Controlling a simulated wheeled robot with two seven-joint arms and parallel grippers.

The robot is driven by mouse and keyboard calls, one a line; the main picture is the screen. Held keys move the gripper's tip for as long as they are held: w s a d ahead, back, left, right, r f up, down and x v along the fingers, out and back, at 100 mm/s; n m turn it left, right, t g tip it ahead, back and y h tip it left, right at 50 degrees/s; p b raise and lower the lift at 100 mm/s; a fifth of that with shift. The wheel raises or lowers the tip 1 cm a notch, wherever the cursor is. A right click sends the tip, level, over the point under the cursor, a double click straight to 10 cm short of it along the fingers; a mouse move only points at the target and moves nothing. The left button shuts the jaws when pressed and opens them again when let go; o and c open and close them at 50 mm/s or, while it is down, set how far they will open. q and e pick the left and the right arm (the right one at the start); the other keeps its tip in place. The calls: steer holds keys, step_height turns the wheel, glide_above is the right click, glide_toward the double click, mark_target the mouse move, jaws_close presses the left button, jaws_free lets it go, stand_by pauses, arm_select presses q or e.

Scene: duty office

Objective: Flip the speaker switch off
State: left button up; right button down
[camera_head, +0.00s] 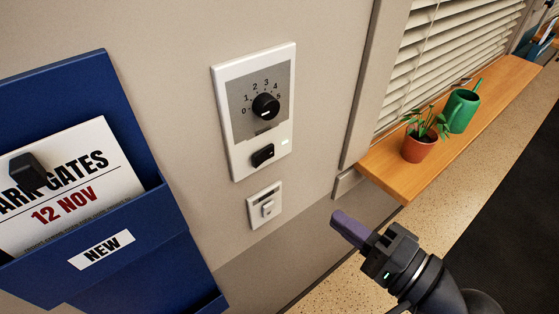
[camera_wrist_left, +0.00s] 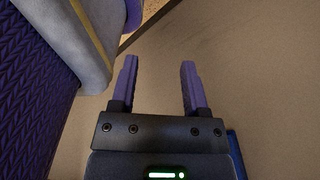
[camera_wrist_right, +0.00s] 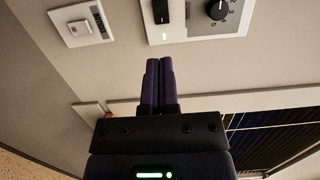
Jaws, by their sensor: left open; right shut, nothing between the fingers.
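The white wall panel (camera_head: 227,112) has a round black dial (camera_head: 265,106) with numbers around it and a black rocker switch (camera_head: 262,155) below, beside a small lit light. The panel also shows at the top of the right wrist view (camera_wrist_right: 190,35), with the black switch (camera_wrist_right: 161,12) and dial (camera_wrist_right: 217,9). My right gripper (camera_head: 338,219) is shut and empty, to the right of and below the panel, apart from it. In its wrist view the closed fingers (camera_wrist_right: 160,66) point toward the panel. My left gripper (camera_wrist_left: 157,72) is open and empty.
A smaller white wall plate (camera_head: 265,205) sits below the panel. A blue wall pocket (camera_head: 130,245) with a paper (camera_head: 95,150) hangs at left. A wooden sill (camera_head: 390,170) holds a potted plant (camera_head: 420,145) and green watering can (camera_head: 460,110). A purple padded thing (camera_wrist_left: 35,90) is near my left gripper.

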steer(key=p, duration=0.5)
glide_toward(260, 162)
steer(key=x, duration=0.7)
steer(key=shift+w+a, duration=0.15)
steer(key=shift+w, duration=0.05)
arm_select(q)
steer(key=r, duration=0.4)
steer(key=shift+w+d+r, duration=0.2)
steer(key=shift+r, duration=0.1)
